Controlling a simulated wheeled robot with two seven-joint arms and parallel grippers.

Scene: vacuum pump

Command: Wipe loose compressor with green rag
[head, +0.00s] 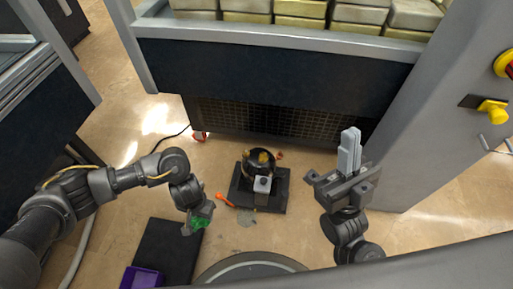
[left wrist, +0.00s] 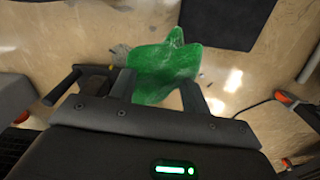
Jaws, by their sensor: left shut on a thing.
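The loose compressor (head: 259,162) is a small dark round unit with a brass-coloured part, on a black base (head: 272,203) on the floor. A light block with a dark round spot stands at its front. My left gripper (head: 197,226) is left of and nearer than the base, shut on the green rag (head: 199,222). In the left wrist view the rag (left wrist: 165,70) hangs spread beyond the fingers of my left gripper (left wrist: 157,88), clear of the compressor. Dark parts, probably the base, show left of it. My right gripper (head: 348,152) is empty, its pale fingers together, right of the compressor.
An orange-handled tool (head: 225,199) lies by the base's left edge. A large cabinet with a mesh panel (head: 290,123) stands behind. A grey panel with yellow knobs (head: 492,110) is at right.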

